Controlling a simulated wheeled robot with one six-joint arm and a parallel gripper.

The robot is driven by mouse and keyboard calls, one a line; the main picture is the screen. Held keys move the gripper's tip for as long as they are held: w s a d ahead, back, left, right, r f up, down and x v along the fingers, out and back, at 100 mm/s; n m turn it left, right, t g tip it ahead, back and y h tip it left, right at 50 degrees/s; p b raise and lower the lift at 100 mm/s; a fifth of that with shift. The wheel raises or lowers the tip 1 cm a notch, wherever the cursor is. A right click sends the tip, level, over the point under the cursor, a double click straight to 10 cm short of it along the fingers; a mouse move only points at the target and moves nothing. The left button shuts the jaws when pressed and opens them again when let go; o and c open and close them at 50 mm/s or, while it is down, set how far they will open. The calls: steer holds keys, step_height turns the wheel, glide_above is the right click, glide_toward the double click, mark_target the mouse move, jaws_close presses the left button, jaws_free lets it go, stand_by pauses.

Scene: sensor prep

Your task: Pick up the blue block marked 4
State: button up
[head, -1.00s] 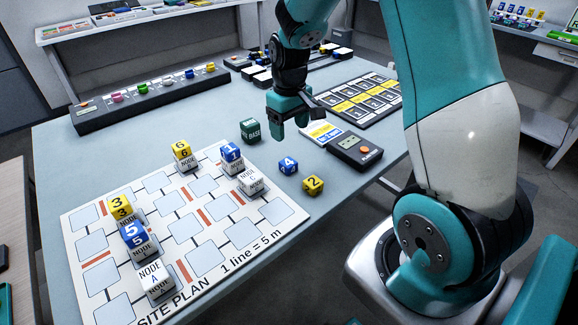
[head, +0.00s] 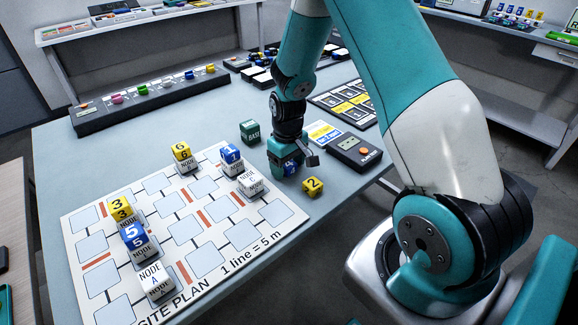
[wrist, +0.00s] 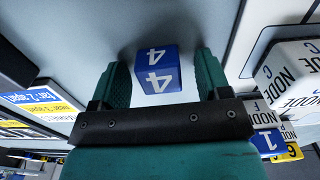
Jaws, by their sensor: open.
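The blue block marked 4 (wrist: 157,70) sits on the table between my two open fingers in the wrist view, with a white 4 on its top and on a side. A gap shows between the block and each finger. In the head view the block (head: 290,168) is partly hidden by my gripper (head: 284,170), which is down around it, right of the site plan board. My gripper also shows in the wrist view (wrist: 160,85), its green fingers on either side of the block.
A yellow block marked 2 (head: 312,187) stands close in front on the right. The white node C block (head: 250,182) is close on the left, on the site plan (head: 215,263). A green base block (head: 250,131) stands behind. A dark device (head: 354,150) lies to the right.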

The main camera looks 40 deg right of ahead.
steer(key=shift+c, duration=0.4)
steer(key=c, duration=0.9)
